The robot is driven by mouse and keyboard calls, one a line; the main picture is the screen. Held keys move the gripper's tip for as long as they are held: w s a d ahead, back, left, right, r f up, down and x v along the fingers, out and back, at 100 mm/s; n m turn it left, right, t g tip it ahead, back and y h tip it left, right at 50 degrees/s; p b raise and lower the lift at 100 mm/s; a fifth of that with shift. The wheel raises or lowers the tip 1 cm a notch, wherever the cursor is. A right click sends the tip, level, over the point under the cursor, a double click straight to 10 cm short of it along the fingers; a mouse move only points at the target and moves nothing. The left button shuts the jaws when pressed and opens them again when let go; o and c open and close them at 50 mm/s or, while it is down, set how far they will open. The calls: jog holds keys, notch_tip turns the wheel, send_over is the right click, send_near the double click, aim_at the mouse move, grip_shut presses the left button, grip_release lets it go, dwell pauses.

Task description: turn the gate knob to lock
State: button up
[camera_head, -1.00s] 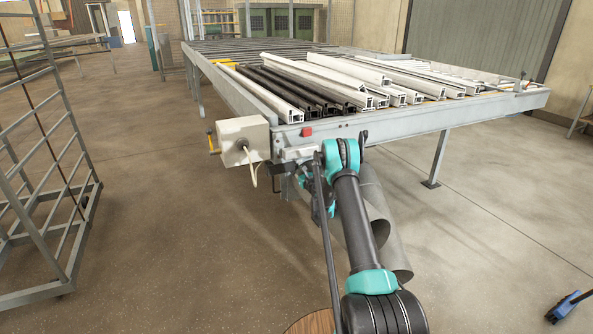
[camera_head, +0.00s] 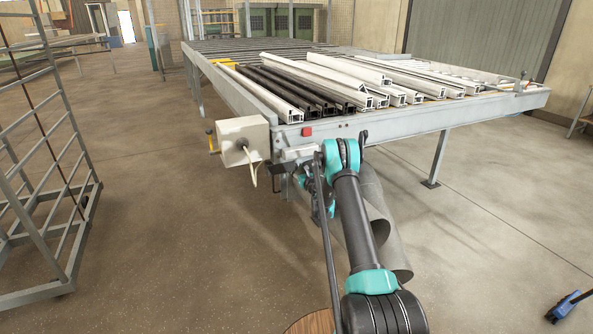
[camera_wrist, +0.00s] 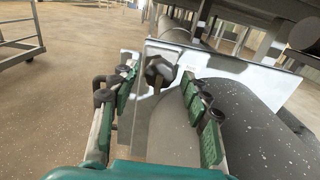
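A dark, lobed knob (camera_wrist: 160,72) stands out from a shiny metal plate (camera_wrist: 235,72) in the wrist view. I take it to be the gate knob. My gripper (camera_wrist: 158,78) has its two green-padded fingers spread, one on each side of the knob. A gap shows between the knob and each finger, so it does not look gripped. How deep the knob sits between the fingers is hard to tell. In the head view my arm hides most of the gripper, and I cannot make out the knob at the near end of the bench (camera_head: 420,122).
White and black profiles (camera_head: 300,95) lie on the bench. A pale box (camera_head: 242,140) with a hanging cable and a red button (camera_head: 307,131) are at its near end. Large grey cylinders (camera_wrist: 255,125) lie close right of the fingers. A rack (camera_head: 45,190) stands left; floor between is clear.

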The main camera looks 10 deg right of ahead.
jog(key=v, duration=1.2)
jog(key=shift+s, duration=0.1)
